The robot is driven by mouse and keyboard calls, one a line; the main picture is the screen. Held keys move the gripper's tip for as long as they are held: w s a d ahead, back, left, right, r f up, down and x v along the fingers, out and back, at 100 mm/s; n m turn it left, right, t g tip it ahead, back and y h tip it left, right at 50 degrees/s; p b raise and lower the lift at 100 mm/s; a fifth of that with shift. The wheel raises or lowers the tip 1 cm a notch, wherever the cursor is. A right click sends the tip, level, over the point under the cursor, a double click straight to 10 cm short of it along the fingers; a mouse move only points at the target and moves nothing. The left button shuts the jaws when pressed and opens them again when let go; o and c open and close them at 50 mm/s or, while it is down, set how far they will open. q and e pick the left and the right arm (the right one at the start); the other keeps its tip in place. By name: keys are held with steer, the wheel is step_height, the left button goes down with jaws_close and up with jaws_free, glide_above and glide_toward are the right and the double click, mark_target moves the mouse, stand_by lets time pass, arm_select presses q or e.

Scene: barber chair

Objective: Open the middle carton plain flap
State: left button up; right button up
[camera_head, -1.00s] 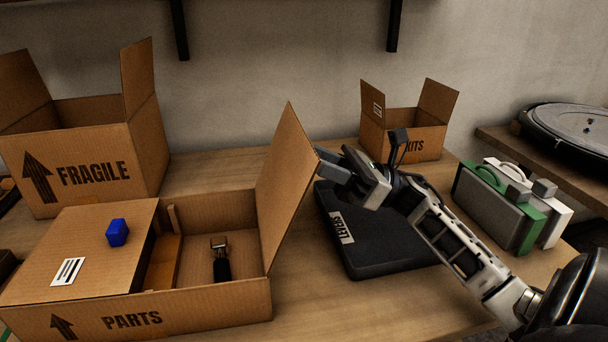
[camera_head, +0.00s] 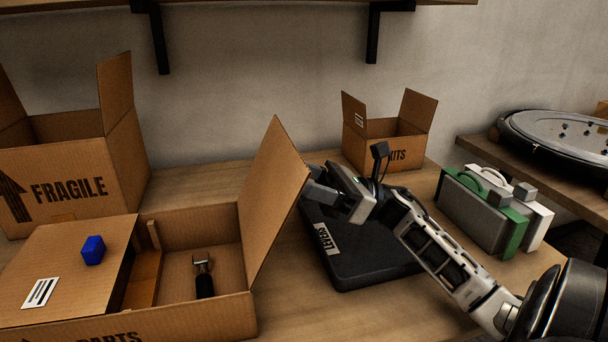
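The middle carton, marked PARTS (camera_head: 205,318), stands at the front left. Its plain flap (camera_head: 272,195) on the right side stands raised, leaning outward to the right. Its left flap (camera_head: 60,255), bearing a barcode label (camera_head: 41,292) and a blue block (camera_head: 93,250), lies flat over the left part. Inside the open part lies a black-handled clipper-like tool (camera_head: 204,275). My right gripper (camera_head: 316,190) is at the outer right face of the raised flap, near its upper edge. Contact and the finger gap are unclear. My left gripper is out of view.
A FRAGILE carton (camera_head: 70,190) stands open behind on the left. Green and white cases (camera_head: 490,210) stand at the right.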

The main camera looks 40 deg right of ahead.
steer(key=shift+s+d+f, duration=0.15)
steer(key=shift+d+f, duration=0.1)
steer(key=shift+d, duration=0.15)
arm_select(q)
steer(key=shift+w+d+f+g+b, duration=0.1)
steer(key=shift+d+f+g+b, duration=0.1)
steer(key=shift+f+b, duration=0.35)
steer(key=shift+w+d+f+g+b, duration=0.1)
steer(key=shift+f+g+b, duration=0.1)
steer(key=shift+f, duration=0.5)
arm_select(e)
steer(key=s+d, duration=0.6)
steer(key=d, duration=0.6)
steer(key=shift+s+d+f, duration=0.15)
steer(key=shift+s+f, duration=0.05)
steer(key=shift+f, duration=0.25)
